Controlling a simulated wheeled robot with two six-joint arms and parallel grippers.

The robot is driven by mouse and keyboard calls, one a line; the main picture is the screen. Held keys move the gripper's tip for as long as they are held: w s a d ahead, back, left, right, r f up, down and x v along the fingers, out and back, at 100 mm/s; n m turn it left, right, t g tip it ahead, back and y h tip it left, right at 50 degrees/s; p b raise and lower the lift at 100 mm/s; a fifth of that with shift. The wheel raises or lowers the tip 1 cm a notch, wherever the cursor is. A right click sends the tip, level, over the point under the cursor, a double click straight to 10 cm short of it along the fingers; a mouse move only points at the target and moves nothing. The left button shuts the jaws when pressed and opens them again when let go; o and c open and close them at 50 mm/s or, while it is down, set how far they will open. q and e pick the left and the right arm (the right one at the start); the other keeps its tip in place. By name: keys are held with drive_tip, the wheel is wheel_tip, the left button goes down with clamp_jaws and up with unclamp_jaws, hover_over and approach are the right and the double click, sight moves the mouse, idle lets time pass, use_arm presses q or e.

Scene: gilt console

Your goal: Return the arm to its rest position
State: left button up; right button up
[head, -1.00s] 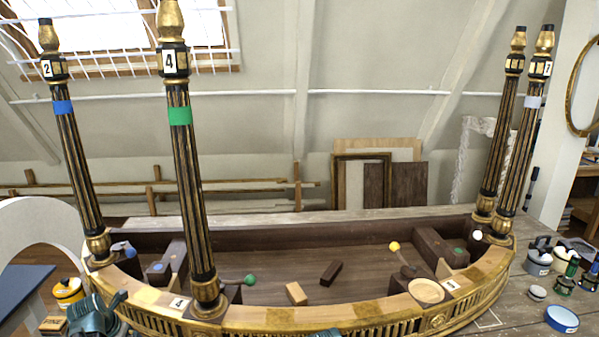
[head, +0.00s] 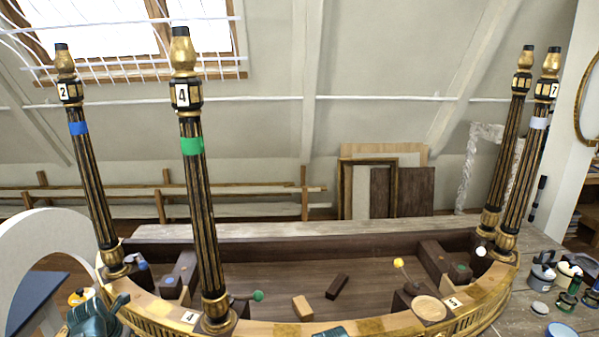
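A teal part of my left arm (head: 92,318) shows at the bottom left, by the console's front left rim. Its fingertips are not clearly seen. A small teal part of my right arm (head: 329,333) shows at the bottom edge near the middle, and the rest of it is below the picture. The gilt console (head: 376,326) lies with its curved gold rim toward me. Fluted black and gold legs stand upright on it: leg 2 (head: 92,190) with a blue band, leg 4 (head: 202,215) with a green band, and leg 7 (head: 528,165) with a pale band beside another leg (head: 505,150).
Inside the console lie a light wood block (head: 302,307) and a dark block (head: 337,286). Levers with a green knob (head: 258,296) and a yellow knob (head: 398,262) stick up. Jars (head: 541,272) stand on the bench at right. A yellow pot (head: 80,296) is at left.

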use_arm(q)
drive_tip(key=p+v, duration=0.5)
drive_tip(key=v, duration=0.1)
drive_tip(key=b+x, duration=1.3)
drive_tip(key=x, duration=0.1)
drive_tip(key=p+v, duration=1.2)
drive_tip(key=v, duration=0.1)
drive_tip(key=shift+s+r, duration=0.15)
drive_tip(key=shift+r, duration=0.25)
